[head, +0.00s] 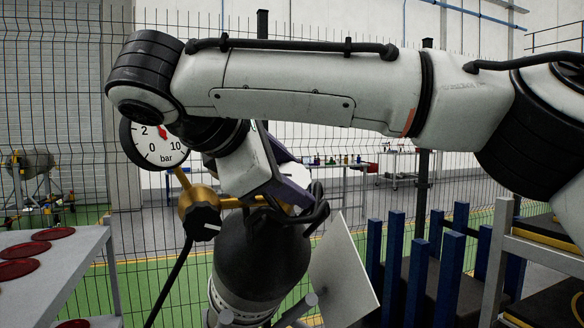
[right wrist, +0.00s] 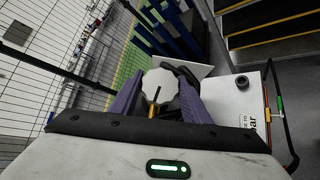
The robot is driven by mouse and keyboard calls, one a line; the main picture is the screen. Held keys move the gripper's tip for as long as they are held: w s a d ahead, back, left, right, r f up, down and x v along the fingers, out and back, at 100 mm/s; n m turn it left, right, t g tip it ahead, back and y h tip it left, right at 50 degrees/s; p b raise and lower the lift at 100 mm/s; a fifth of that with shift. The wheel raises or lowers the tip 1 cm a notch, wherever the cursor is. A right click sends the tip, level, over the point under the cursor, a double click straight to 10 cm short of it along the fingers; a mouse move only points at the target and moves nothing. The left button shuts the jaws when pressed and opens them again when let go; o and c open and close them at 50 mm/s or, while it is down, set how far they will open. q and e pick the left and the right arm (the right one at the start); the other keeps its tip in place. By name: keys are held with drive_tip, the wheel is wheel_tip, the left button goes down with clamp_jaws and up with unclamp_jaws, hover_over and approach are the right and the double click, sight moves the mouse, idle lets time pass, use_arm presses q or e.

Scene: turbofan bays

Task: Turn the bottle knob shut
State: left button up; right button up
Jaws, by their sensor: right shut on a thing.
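The gas bottle (head: 262,260) stands dark and upright in the middle of the head view. My right gripper (head: 290,190) comes down over its top, with purple fingers. In the right wrist view, the pale many-sided bottle knob (right wrist: 160,82) sits between the two fingers of my right gripper (right wrist: 160,95), which is shut on it. In the head view the knob is mostly hidden by the gripper. My left gripper is not in view.
A round pressure gauge (head: 155,146) and a brass regulator with a black knob (head: 202,220) are left of the bottle top. A white plate (head: 343,270) leans at its right. Blue posts (head: 415,270) stand further right. A grey table (head: 60,260) with red discs is at left.

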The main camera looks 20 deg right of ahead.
drive_tip(key=shift+r+m+g+p, duration=0.35)
drive_tip(key=shift+m+g+p, duration=0.05)
drive_tip(key=shift+m+p, duration=0.15)
drive_tip(key=m+g+p, duration=0.1)
drive_tip(key=m+p, duration=0.1)
drive_tip(key=shift+g+y+p, duration=0.4)
drive_tip(key=shift+f+m+g+y+p, duration=0.2)
drive_tip(key=shift+m+g+y+p, duration=0.3)
drive_tip(key=shift+m, duration=0.45)
drive_tip(key=shift+f+m+g+y, duration=0.1)
drive_tip(key=shift+m+g+y, duration=0.2)
drive_tip(key=shift+m+g, duration=0.4)
drive_tip(key=m+g+y, duration=0.1)
drive_tip(key=m+y, duration=0.1)
drive_tip(key=m, duration=0.1)
drive_tip(key=shift+w, duration=0.1)
drive_tip(key=m+g+y, duration=0.1)
drive_tip(key=m+y, duration=0.2)
drive_tip(key=shift+g, duration=0.3)
drive_tip(key=shift+m+y, duration=0.3)
drive_tip(key=shift+m, duration=0.1)
drive_tip(key=o, duration=1)
